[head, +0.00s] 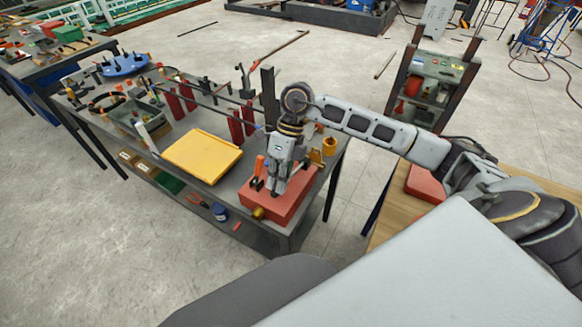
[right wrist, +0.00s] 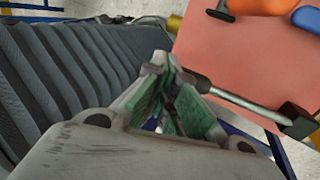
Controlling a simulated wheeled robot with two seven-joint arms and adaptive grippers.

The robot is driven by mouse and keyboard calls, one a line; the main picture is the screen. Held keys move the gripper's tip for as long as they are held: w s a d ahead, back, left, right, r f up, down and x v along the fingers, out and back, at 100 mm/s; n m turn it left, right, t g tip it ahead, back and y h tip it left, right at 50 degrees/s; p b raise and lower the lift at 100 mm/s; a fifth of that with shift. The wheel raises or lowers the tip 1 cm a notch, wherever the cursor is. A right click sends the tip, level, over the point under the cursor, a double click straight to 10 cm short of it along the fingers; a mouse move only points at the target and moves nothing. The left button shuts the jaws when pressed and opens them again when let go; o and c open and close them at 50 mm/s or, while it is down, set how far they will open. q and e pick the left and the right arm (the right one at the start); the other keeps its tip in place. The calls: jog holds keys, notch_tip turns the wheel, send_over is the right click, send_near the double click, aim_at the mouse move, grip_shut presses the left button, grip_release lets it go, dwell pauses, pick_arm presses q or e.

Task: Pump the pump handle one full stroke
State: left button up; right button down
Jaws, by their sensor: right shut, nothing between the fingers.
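My right gripper (head: 277,188) points down over the red block (head: 290,203) at the right front corner of the grey workbench. In the right wrist view its green-padded fingers (right wrist: 172,85) come together at the tips, with nothing between them. Just right of the fingertips in that view, a metal rod with a dark block on its end (right wrist: 240,97) lies across the red surface (right wrist: 215,50). I cannot tell whether the rod is the pump handle or whether the fingers touch it. My arm and gripper hide part of the block. My left gripper is not in view.
A yellow tray (head: 203,156) lies left of the red block. An orange-handled tool (head: 259,166) stands close beside my gripper. A dark upright post (head: 269,95) and several red stands are behind. A wooden table (head: 392,216) is at the right.

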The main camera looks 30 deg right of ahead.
jog(key=shift+f, duration=0.1)
pick_arm(q)
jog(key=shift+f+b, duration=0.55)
jog(key=shift+b, duration=0.1)
pick_arm(e)
jog(key=shift+s+f, duration=0.1)
jog(key=shift+f, duration=0.55)
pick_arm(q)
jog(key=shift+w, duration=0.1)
